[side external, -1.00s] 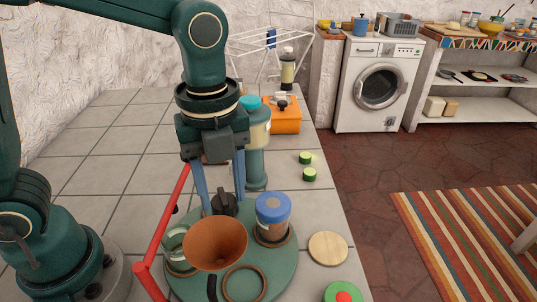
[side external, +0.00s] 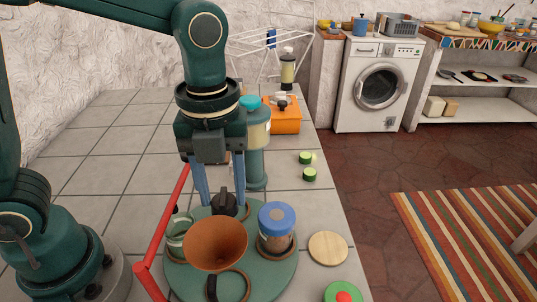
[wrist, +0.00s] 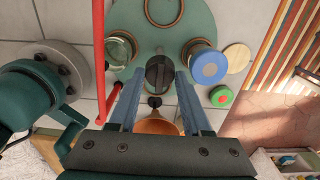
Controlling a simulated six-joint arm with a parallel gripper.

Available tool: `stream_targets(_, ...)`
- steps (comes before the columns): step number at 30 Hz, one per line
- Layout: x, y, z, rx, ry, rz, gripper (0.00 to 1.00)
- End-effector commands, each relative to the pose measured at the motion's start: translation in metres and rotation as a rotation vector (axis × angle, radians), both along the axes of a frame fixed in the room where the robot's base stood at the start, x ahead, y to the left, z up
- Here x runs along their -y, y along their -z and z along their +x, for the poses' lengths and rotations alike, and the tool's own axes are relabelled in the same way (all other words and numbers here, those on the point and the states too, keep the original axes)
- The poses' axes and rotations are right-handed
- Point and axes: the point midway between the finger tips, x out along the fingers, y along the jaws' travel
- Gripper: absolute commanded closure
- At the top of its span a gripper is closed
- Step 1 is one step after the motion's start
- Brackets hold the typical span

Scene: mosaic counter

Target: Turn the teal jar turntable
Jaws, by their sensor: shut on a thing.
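The teal turntable (side external: 273,277) is a round disc on the tiled counter; its rim also shows in the wrist view (wrist: 190,22). My gripper (side external: 224,207) points down over its middle. Its two blue fingers are shut on the black centre knob (wrist: 159,73), one on each side. A blue-lidded jar (side external: 277,230) stands in a brown ring on the right of the disc. A greenish glass jar (side external: 180,232) stands on the left, partly behind an orange-brown bowl (side external: 215,243). An empty brown ring (side external: 235,287) lies at the front.
A red bar (side external: 163,233) runs close along the left of the disc. A wooden round (side external: 328,247) and a green piece with a red centre (side external: 343,293) lie to the right. Behind stand a teal-topped dispenser (side external: 257,140) and an orange box (side external: 285,120).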

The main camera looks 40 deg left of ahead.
Motion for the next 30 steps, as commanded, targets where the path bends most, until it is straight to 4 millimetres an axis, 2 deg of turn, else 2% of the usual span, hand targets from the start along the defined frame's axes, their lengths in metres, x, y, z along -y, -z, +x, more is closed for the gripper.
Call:
stream_targets(12,0.0,-0.001,0.0,0.002,0.003,-0.002,1.0)
stream_targets(13,0.0,-0.001,0.0,0.002,0.003,-0.002,0.48)
stream_targets(15,0.0,0.0,0.0,0.001,0.003,-0.001,0.21)
stream_targets(25,0.0,-0.001,0.0,0.001,0.003,-0.001,0.21)
stream_targets(30,0.001,-0.017,0.001,0.006,0.003,-0.003,0.21)
